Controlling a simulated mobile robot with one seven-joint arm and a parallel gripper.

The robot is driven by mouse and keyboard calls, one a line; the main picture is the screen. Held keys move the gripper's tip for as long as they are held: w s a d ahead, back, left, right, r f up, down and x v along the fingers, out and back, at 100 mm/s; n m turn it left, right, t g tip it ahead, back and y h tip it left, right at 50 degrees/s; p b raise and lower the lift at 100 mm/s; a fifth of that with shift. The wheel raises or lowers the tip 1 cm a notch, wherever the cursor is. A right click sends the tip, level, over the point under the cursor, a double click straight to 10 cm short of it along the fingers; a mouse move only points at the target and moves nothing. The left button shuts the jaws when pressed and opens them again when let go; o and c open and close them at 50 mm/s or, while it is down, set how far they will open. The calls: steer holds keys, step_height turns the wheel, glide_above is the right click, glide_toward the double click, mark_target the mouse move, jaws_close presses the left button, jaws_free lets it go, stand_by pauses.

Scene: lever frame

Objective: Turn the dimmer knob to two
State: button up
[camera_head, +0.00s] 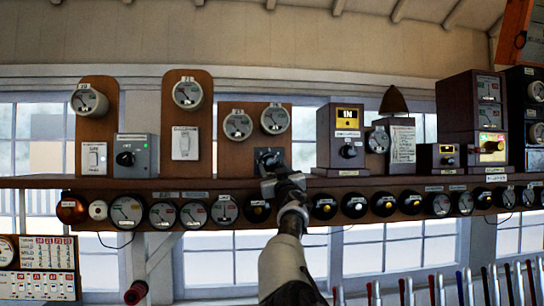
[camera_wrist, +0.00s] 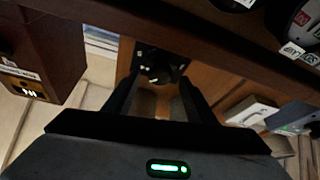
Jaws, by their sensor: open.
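A dark square plate with a round black knob, which looks like the dimmer knob (camera_wrist: 158,66), is on a brown wooden panel. In the head view, the plate (camera_head: 268,156) sits under two round gauges, partly hidden by my gripper (camera_head: 270,174). In the wrist view, my gripper (camera_wrist: 160,88) is open, with its two dark fingers pointing toward the knob. The knob shows between the fingertips, apparently a little beyond them. I cannot tell whether the fingers touch it. The knob's pointer and scale marks are too small and dark to read.
A brown box with a yellow IN sign (camera_head: 347,114) stands to the right of the panel. To the left are a white switch (camera_head: 185,143) and a grey box with a black knob (camera_head: 131,157). A shelf edge (camera_head: 230,184) with several gauges below it runs close to my gripper.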

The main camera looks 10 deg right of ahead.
mark_target(272, 164)
steer(key=shift+w+r+p, duration=0.6)
steer(key=shift+p, duration=0.05)
steer(key=shift+w+r+p, duration=0.1)
steer(key=shift+w+p, duration=0.5)
steer(key=shift+p, duration=0.05)
steer(key=shift+w+a, duration=0.1)
steer(key=shift+w, duration=0.1)
steer(key=c, duration=1)
steer(key=n+y, duration=0.1)
steer(key=n, duration=0.1)
steer(key=shift+n, duration=0.4)
steer(key=shift+c, duration=0.2)
steer(key=shift+f+n+g+y, duration=0.1)
steer(key=shift+n+g+y, duration=0.3)
steer(key=shift+n, duration=0.5)
steer(key=shift+f+n+g+y, duration=0.1)
steer(key=shift+n+g+y, duration=0.1)
steer(key=shift+n+y, duration=0.55)
steer(key=shift+h, duration=0.25)
